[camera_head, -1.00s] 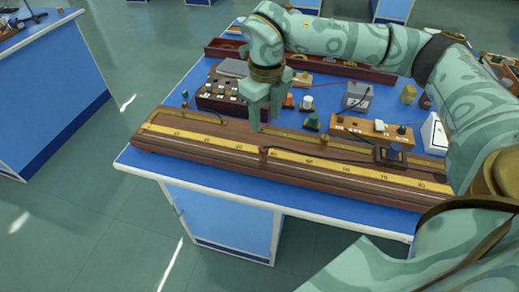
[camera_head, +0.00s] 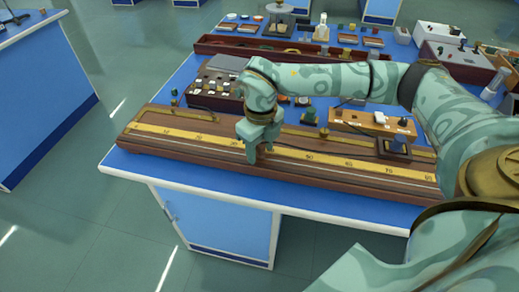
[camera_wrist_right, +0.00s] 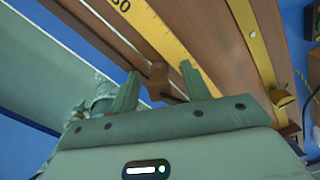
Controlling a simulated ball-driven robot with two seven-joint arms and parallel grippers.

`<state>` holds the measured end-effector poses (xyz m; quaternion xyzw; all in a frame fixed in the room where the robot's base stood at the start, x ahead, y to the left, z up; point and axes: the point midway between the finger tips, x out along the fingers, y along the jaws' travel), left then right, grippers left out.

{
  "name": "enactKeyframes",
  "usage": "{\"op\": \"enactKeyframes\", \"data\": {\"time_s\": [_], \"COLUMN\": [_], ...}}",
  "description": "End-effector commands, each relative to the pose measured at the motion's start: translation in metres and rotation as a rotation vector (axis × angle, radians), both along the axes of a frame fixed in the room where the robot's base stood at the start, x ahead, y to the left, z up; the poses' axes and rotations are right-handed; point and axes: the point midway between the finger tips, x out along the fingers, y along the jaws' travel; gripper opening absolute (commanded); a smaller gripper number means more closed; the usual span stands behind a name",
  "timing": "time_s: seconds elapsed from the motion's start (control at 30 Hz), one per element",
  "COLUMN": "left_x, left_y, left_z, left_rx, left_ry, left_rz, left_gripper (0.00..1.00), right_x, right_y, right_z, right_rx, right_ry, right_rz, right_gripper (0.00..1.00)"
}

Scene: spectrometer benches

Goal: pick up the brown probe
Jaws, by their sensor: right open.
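The brown probe (camera_wrist_right: 158,78) is a small dark-brown block at the edge of the long wooden metre bridge (camera_head: 350,178), beside its yellow scale. In the right wrist view it shows between the two fingers of my right gripper (camera_wrist_right: 160,69), nearer their tips. The fingers stand apart on either side of it, and I cannot tell whether either touches it. In the head view my right gripper (camera_head: 259,154) points down over the bridge's front part and largely hides the probe. My left gripper is not in view.
A dark box with knobs (camera_head: 216,88) stands behind the bridge on the left. A wooden key block (camera_head: 372,124) and a small dark square holder (camera_head: 394,148) are to the right. A long brown tray (camera_head: 300,50) lies farther back. The blue bench's front edge is close.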

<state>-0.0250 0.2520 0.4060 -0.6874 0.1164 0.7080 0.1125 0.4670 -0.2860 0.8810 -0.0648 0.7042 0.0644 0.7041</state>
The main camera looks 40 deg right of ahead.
Motion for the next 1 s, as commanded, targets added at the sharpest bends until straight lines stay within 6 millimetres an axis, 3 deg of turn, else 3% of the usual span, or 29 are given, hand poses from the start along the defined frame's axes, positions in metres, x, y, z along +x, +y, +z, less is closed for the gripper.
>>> {"op": "enactKeyframes", "data": {"time_s": [0.07,0.2,0.23,0.5,0.67,0.83,1.0], "left_x": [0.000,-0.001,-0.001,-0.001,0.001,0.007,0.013], "left_y": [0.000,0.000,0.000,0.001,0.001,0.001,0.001], "left_z": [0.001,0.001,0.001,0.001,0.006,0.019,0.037], "left_rx": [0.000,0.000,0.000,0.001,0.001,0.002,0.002], "left_ry": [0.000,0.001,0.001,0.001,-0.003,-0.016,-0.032], "left_rz": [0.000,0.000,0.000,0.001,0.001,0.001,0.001], "left_gripper": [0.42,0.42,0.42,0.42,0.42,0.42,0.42], "right_x": [0.000,0.000,0.000,0.000,0.000,-0.001,-0.028], "right_y": [0.000,0.000,0.000,0.000,0.000,0.002,0.024], "right_z": [0.001,0.001,0.001,0.002,0.013,0.043,0.084], "right_rx": [0.000,0.000,0.000,0.000,0.001,0.002,0.001], "right_ry": [0.000,0.000,0.000,-0.001,-0.003,-0.006,-0.007], "right_rz": [0.000,0.000,0.000,0.000,0.000,0.002,0.006], "right_gripper": [0.42,0.03,0.00,0.00,0.00,0.00,0.00]}}
